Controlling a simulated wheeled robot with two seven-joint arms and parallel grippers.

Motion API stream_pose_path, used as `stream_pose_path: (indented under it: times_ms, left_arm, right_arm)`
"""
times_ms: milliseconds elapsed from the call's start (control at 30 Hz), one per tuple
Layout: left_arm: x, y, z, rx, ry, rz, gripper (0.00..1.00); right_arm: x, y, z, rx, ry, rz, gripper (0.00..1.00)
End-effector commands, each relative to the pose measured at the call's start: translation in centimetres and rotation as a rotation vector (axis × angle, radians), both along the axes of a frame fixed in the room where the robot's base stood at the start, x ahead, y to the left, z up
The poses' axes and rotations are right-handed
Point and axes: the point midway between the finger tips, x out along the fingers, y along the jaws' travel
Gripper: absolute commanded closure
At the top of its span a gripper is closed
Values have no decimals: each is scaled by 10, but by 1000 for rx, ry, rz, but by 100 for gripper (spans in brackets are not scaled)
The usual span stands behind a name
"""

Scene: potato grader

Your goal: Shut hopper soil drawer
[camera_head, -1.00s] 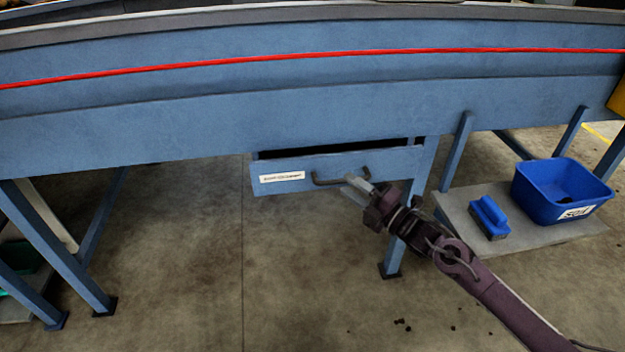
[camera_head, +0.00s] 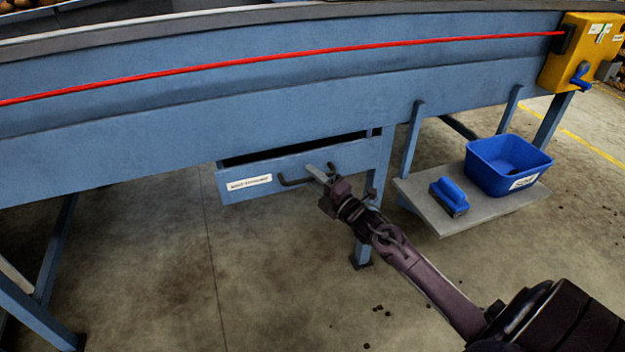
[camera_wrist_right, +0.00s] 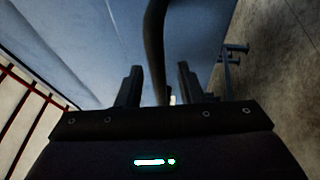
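The soil drawer (camera_head: 340,164) hangs under the blue hopper side in the head view, with a white label (camera_head: 249,183) on its front. A dark gap along its top edge shows it standing partly out. Its dark bar handle (camera_head: 290,182) sticks out from the front. My right gripper (camera_head: 318,174) is at the right part of the handle. In the right wrist view its two fingers (camera_wrist_right: 158,85) stand apart, with the handle bar (camera_wrist_right: 154,40) running between them; no firm closing on it shows. My left gripper is not in view.
A blue bin (camera_head: 490,180) with a label and a blue brush (camera_head: 450,194) rest on a grey shelf (camera_head: 425,208) to the right. Blue frame legs (camera_head: 412,140) flank the drawer. A yellow control box (camera_head: 570,55) is at the far right. The floor below is mostly clear.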

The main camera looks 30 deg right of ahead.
Motion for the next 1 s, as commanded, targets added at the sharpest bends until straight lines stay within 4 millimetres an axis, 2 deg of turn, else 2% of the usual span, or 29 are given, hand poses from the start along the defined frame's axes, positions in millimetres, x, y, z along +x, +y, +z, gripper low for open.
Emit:
stream_pose_path:
  times_ms: [300,567,867,1000]
  left_arm:
    - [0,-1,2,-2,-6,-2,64]
    - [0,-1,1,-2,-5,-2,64]
    - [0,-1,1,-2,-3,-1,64]
    - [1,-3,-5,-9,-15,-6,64]
  right_arm:
    - [3,1,1,1,0,2,66]
    - [3,1,1,0,1,2,100]
    - [4,1,0,0,1,2,100]
    - [12,-1,-1,0,-1,3,100]
